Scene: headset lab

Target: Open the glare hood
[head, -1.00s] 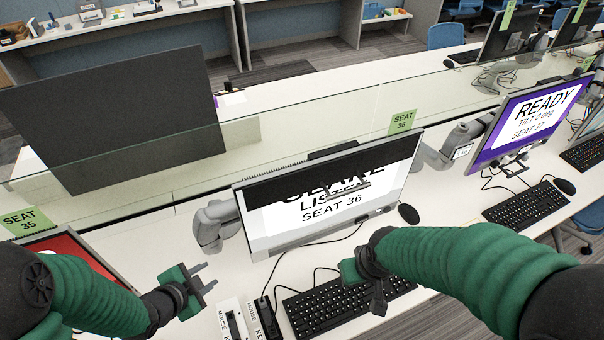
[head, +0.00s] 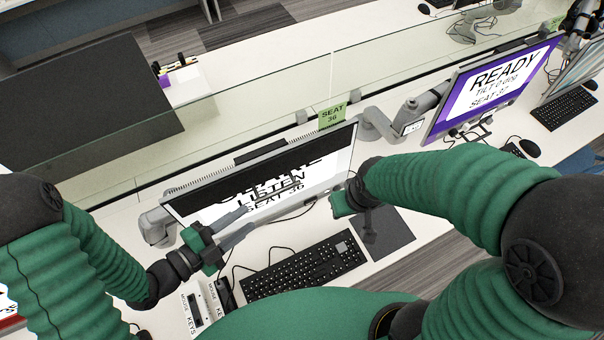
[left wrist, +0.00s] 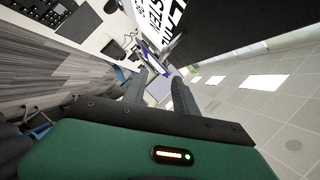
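The seat 36 monitor (head: 330,172) stands on the desk in the middle of the head view. A black glare hood (head: 250,178) covers the upper part of its screen, hiding the top of the text. In the left wrist view, a large dark panel (left wrist: 225,25), apparently the hood, lies beyond the fingers. My left gripper (head: 244,222) is in front of the screen's lower left, its two fingers apart with nothing between them. Whether it touches the screen or hood is unclear. My right gripper (head: 358,215) is near the screen's lower right corner; its finger gap is not clear.
A keyboard (head: 305,268) and a dark mouse pad (head: 385,234) lie before the monitor. Small labelled boxes (head: 205,305) stand at its left. A glass divider (head: 270,105) runs behind. The purple seat 37 monitor (head: 495,88) stands to the right.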

